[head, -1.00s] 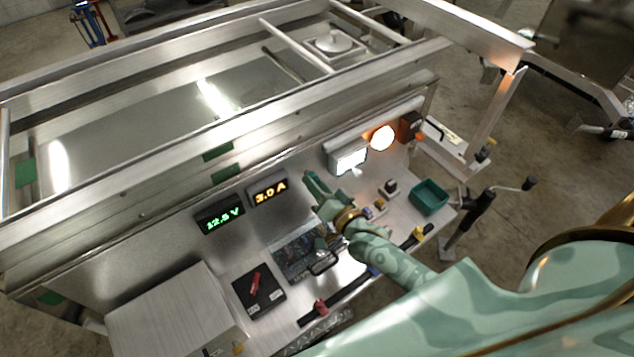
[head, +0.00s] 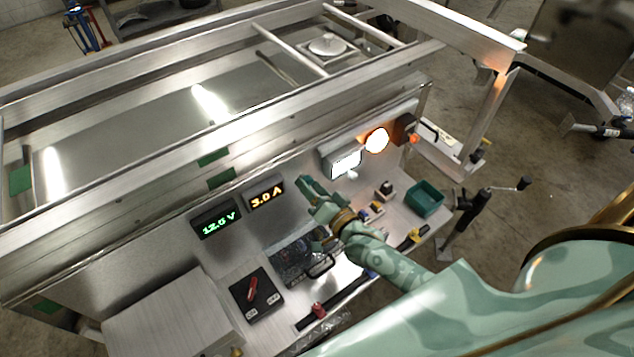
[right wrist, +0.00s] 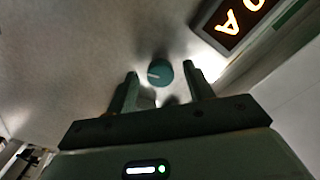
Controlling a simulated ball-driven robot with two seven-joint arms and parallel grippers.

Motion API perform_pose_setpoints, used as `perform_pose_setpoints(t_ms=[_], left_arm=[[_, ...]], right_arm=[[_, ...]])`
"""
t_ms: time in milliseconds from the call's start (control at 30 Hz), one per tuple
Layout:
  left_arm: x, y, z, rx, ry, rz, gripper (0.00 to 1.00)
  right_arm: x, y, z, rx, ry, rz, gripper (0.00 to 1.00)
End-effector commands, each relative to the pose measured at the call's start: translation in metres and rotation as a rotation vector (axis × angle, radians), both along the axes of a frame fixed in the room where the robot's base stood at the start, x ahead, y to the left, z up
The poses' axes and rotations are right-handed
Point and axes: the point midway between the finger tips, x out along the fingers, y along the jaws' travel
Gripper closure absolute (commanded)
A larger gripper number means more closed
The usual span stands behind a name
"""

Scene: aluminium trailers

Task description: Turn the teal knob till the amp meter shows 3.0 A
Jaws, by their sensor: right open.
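The amp meter (head: 266,193) on the panel reads 3.0 A in amber digits. Part of its display, turned in the picture, also shows in the right wrist view (right wrist: 238,20). The round teal knob (right wrist: 160,73) with a pale pointer line shows in the right wrist view. My right gripper (right wrist: 161,76) is open, its fingers on either side of the knob in that view. I see a gap at each side of the knob and cannot tell how far its fingertips reach past it. In the head view my right gripper (head: 308,188) hides the knob. My left gripper is not in view.
A green volt meter (head: 218,225) sits left of the amp meter. Below are a teal bin (head: 425,199), a black box with a red lever (head: 256,296) and small parts.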

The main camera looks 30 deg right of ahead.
Motion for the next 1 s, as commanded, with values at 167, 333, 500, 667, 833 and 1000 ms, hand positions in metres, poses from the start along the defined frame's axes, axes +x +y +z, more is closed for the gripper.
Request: perform_pose_setpoints(t_ms=[167, 333, 500, 667, 833, 1000], left_arm=[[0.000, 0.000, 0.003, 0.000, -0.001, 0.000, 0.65], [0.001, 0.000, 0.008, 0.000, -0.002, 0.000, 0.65], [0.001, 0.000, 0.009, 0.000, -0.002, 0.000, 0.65], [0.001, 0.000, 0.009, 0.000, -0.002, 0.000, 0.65], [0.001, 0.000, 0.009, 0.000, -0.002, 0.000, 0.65], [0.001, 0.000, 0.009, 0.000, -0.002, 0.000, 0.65]], right_arm=[[-0.018, -0.002, 0.000, 0.000, 0.003, 0.000, 0.48], [-0.061, -0.009, 0.000, -0.001, 0.005, 0.001, 0.48], [-0.107, -0.015, -0.001, -0.002, 0.004, 0.000, 0.48], [-0.140, -0.020, -0.001, 0.000, 0.002, 0.001, 0.48], [-0.158, -0.022, -0.001, -0.001, 0.001, 0.000, 0.48], [-0.161, -0.023, 0.000, -0.001, 0.000, 0.000, 0.48]])
